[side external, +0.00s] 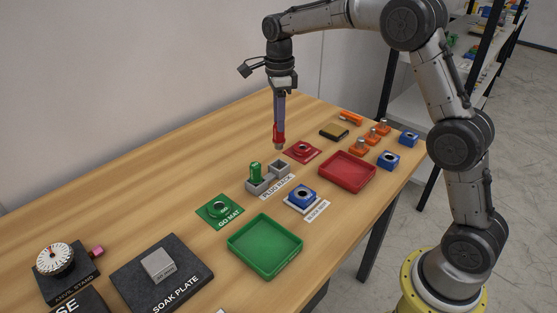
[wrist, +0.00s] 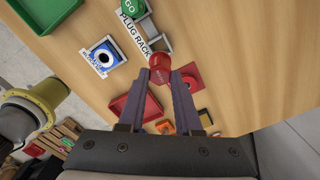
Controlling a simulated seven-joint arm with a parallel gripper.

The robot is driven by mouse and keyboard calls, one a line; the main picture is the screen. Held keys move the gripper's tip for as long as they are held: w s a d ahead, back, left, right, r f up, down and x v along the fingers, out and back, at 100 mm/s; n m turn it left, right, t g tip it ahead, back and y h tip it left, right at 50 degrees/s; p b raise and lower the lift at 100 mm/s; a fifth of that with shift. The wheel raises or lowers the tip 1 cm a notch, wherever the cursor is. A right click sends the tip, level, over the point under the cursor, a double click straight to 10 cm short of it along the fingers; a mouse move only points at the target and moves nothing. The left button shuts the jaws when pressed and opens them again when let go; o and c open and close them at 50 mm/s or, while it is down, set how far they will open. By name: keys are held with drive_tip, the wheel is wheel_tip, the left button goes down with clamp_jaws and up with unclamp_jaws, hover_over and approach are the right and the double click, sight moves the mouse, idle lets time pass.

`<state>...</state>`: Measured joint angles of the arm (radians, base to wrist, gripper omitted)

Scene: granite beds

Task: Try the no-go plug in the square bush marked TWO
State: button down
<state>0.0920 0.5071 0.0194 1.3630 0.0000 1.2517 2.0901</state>
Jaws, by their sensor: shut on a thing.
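My gripper (side external: 279,117) is shut on the red plug (side external: 279,133), which hangs upright above the table behind the plug rack. In the wrist view the red plug (wrist: 159,66) sits between my fingertips (wrist: 160,76). A square blue bush (side external: 302,194) with a dark round bore rests on a white labelled plate in front of the rack; it also shows in the wrist view (wrist: 103,56). Two more blue bushes stand at the right, one nearer (side external: 388,160) and one farther (side external: 409,138). I cannot read a number on any bush.
The grey plug rack (side external: 257,188) holds a green plug (side external: 255,171); its other socket is empty. A red mat (side external: 313,157), red tray (side external: 347,184), green tray (side external: 265,266), green GO mat (side external: 205,212) and orange pieces (side external: 358,148) lie around. The table's back left is clear.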

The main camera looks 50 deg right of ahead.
drive_tip(key=shift+r, duration=0.15)
drive_tip(key=shift+s+f, duration=0.1)
drive_tip(key=shift+f, duration=0.25)
drive_tip(key=s+a+r+n, duration=0.1)
drive_tip(key=s+a, duration=0.3)
drive_tip(key=s, duration=0.7)
drive_tip(key=shift+s+a+r, duration=0.25)
drive_tip(key=shift+s+r, duration=0.15)
drive_tip(key=shift+f, duration=2.8)
drive_tip(key=shift+f, duration=0.65)
drive_tip(key=shift+r, duration=0.4)
